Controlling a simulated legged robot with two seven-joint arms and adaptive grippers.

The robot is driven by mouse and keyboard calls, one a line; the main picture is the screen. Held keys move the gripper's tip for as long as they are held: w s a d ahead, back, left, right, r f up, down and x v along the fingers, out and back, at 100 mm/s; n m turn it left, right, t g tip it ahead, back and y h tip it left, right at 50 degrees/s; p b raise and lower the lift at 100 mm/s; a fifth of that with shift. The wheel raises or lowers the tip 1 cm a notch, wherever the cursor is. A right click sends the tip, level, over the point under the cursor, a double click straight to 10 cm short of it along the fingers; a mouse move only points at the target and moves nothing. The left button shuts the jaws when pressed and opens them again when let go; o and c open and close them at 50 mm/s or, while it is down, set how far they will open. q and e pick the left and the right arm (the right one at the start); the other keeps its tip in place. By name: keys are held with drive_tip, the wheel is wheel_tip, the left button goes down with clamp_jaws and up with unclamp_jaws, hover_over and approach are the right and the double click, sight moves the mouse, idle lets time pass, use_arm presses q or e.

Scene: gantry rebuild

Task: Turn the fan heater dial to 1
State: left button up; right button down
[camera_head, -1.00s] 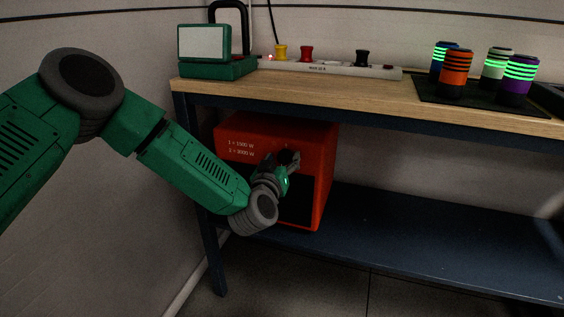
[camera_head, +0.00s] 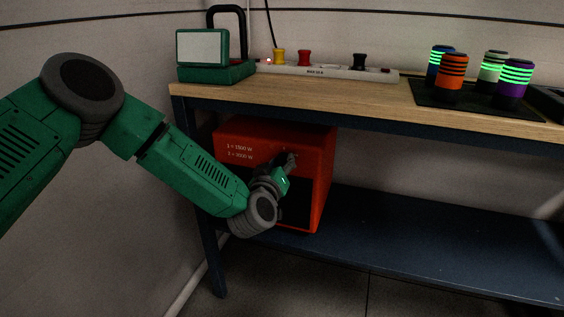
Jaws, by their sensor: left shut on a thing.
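The red fan heater (camera_head: 318,180) stands on the lower shelf, under the left part of the workbench. White print on its front gives two power settings in watts. My left gripper (camera_head: 289,160) is at the upper part of the heater's front, where the dial would be. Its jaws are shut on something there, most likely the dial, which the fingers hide. The dial's position cannot be read. A dark opening shows low on the heater's front, partly behind my wrist. My right gripper is not in view.
The wooden benchtop (camera_head: 330,93) runs just above the heater. On it are a green device (camera_head: 213,55), a power strip (camera_head: 330,72) with several plugs, and banded cans on a black mat (camera_head: 425,94). The dark lower shelf (camera_head: 420,235) is clear to the right.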

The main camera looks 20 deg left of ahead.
use_arm(q)
drive_tip(key=n, duration=0.4)
drive_tip(key=shift+a, duration=0.1)
drive_tip(key=shift+f+n, duration=0.15)
drive_tip(key=shift+n, duration=1.95)
drive_tip(key=o, duration=1.1)
drive_tip(key=shift+o, duration=0.2)
drive_tip(key=shift+a, duration=0.1)
drive_tip(key=shift+s, duration=0.1)
drive_tip(key=s, duration=1.1)
drive_tip(key=shift+s+r, duration=0.25)
drive_tip(key=shift+s, duration=0.15)
